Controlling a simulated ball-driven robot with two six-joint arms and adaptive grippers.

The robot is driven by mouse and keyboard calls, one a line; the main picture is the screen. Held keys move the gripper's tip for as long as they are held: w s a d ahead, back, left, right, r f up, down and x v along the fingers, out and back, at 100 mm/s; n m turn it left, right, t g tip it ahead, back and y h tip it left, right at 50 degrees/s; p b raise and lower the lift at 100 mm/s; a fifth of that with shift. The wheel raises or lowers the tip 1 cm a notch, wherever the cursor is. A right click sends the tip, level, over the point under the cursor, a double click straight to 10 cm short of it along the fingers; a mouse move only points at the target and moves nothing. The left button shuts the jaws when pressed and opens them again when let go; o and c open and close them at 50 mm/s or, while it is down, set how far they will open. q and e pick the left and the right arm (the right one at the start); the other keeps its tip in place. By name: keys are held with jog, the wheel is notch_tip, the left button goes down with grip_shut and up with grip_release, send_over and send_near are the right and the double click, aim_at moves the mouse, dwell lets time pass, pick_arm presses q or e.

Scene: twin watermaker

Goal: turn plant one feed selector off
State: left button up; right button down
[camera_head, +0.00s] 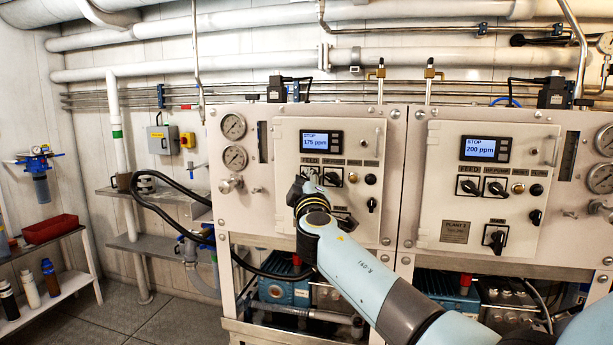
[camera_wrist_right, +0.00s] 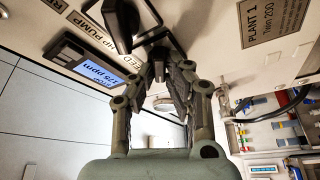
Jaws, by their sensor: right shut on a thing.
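Plant one's panel (camera_head: 285,140) is the left cabinet face, with a display (camera_head: 322,141) reading STOP, 175 ppm. The FEED label shows just above my right gripper (camera_head: 306,181), which covers the feed selector in the head view. The HP pump selector (camera_wrist_right: 122,22) is a black knob beside the fingers. My left gripper is not in view.
Plant two's panel (camera_head: 470,215) stands to the right, its display (camera_head: 485,149) reading 200 ppm. Other black knobs and lamps (camera_head: 370,179) sit close to my right gripper. Gauges (camera_head: 233,127) are at the panel's left. A shelf with a red tray (camera_head: 50,229) is at far left.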

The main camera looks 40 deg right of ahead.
jog(key=c, duration=1.4)
grip_release()
jog(key=shift+o, duration=0.2)
jog(key=v, duration=1.2)
jog(key=shift+f, duration=0.1)
